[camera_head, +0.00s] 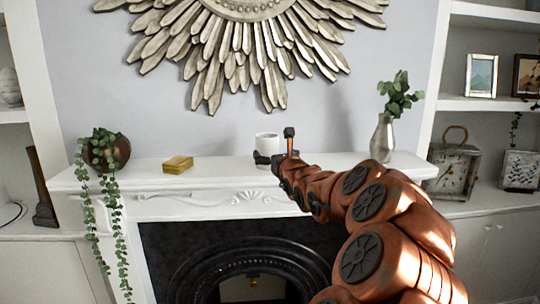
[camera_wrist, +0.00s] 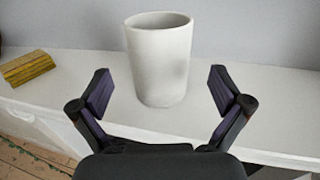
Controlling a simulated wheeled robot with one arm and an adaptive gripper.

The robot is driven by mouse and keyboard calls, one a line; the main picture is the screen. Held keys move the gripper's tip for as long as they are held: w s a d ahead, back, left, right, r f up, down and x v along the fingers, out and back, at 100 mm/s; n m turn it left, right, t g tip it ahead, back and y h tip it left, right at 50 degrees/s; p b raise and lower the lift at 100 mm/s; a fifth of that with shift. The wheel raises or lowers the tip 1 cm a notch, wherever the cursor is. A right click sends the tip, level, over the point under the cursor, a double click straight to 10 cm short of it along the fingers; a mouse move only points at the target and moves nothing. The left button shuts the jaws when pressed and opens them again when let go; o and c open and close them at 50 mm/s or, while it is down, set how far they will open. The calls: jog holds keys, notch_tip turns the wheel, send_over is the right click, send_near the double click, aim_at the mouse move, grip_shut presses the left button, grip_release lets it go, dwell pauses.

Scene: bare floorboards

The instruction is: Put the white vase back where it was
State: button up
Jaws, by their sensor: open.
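The white vase (camera_head: 267,145) is a plain cylinder, upright on the white mantel shelf (camera_head: 225,176) above the fireplace. In the wrist view the white vase (camera_wrist: 159,62) stands just beyond my gripper, centred between the fingers, with its open top visible. My gripper (camera_wrist: 160,92) is open, with one finger to the left and one to the right of the vase's lower part, apart from it. In the head view my gripper (camera_head: 275,147) is at the vase, and my arm hides part of the shelf.
A yellow stack of blocks or books (camera_head: 177,165) lies left of the vase. A trailing plant (camera_head: 105,160) hangs at the shelf's left end. A silver vase with leaves (camera_head: 383,138) stands right. A sunburst ornament (camera_head: 245,40) hangs above. The shelf between the yellow stack and vase is clear.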

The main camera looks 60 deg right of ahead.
jog(key=b+v, duration=0.2)
jog(key=v, duration=0.4)
jog(key=shift+s+a, duration=0.15)
jog(key=shift+s, duration=0.05)
